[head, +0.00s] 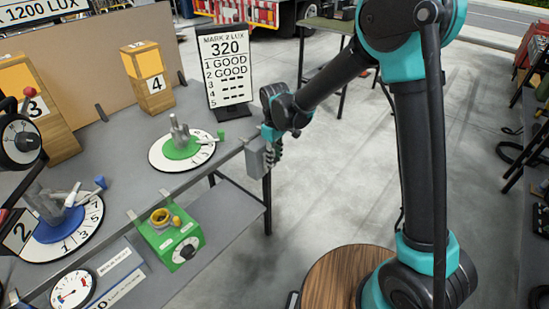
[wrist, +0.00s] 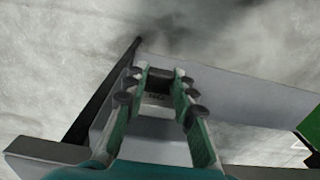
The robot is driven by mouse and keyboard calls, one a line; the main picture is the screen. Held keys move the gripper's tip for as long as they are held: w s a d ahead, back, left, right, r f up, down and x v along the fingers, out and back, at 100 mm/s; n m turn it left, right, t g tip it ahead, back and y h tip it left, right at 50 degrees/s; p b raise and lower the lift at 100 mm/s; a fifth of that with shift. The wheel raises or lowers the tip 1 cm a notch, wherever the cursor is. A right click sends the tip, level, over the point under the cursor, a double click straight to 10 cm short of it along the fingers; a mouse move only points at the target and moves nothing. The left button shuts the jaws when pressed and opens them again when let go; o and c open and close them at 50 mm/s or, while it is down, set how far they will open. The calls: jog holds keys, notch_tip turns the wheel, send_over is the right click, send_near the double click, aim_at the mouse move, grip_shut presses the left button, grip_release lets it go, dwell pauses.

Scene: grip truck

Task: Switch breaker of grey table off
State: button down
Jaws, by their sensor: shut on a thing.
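The grey table (head: 115,150) stands at the left in the head view. Its breaker is a light grey box (head: 253,164) mounted at the table's right edge. My gripper (head: 273,150) is at that box, and its fingers are partly hidden in the head view.
A green box with a dial (head: 185,252) sits at the table's front edge. A green-centred dial (head: 157,155), a blue-centred dial (head: 85,228) and a sign reading 320 (head: 228,95) stand on the table. A round wooden top (head: 335,275) is in front.

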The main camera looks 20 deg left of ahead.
jog(key=y, duration=0.1)
jog(key=d+f+t+y, duration=0.1)
jog(key=y, duration=0.1)
jog(key=shift+s+f+t+y, duration=0.15)
jog(key=shift+s+t+y, duration=0.05)
jog(key=shift+t+y, duration=0.1)
jog(key=shift+s+d+f+t+y, duration=0.1)
jog(key=shift+f+t+y, duration=0.3)
jog(key=shift+y, duration=0.65)
jog(key=shift+d+f+t+y, duration=0.1)
jog(key=shift+f+t+y, duration=0.3)
jog(key=shift+y, duration=0.65)
jog(key=c, duration=1.2)
grip_release()
jog(key=shift+v, duration=6)
